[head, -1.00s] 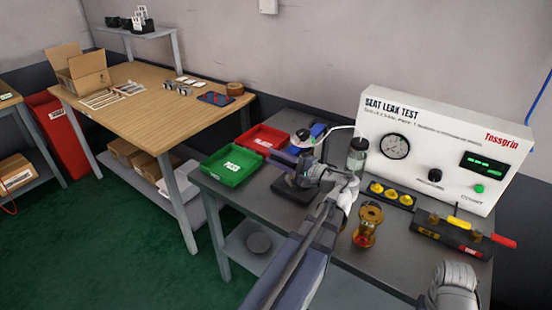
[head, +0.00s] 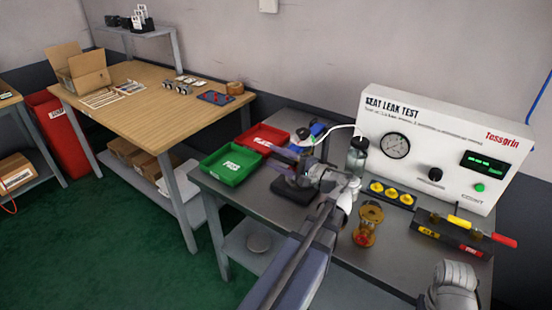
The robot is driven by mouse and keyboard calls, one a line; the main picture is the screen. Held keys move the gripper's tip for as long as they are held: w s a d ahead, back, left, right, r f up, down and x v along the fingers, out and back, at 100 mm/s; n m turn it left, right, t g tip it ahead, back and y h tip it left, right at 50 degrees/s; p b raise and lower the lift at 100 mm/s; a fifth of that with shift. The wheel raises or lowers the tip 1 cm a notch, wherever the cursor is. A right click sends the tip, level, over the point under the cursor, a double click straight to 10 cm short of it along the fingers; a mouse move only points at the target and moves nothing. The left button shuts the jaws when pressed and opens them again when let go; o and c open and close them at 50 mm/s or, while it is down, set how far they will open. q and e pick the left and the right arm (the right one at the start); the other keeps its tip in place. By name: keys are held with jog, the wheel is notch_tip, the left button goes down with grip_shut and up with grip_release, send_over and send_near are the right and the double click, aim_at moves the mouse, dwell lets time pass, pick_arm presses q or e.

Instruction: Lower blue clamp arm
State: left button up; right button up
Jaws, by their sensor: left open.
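The blue clamp arm (head: 318,129) stands up at the back of a small dark test fixture (head: 292,192) on the grey bench. A black knob (head: 303,133) shows beside it. My left gripper (head: 292,160) is open over the fixture, just below and in front of the blue part. I cannot tell whether it touches the clamp arm. My gripper and wrist hide much of the fixture's middle. My right gripper is out of view; only part of my right arm shows at the lower right.
To the right are a jar (head: 356,158), a brass valve (head: 368,224), yellow parts (head: 391,192), a screwdriver rack (head: 450,236) and the white leak tester (head: 440,145).

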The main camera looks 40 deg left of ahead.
pick_arm(q)
jog(key=d, duration=0.7)
jog(key=shift+w+d, duration=0.35)
jog(key=shift+w, duration=0.05)
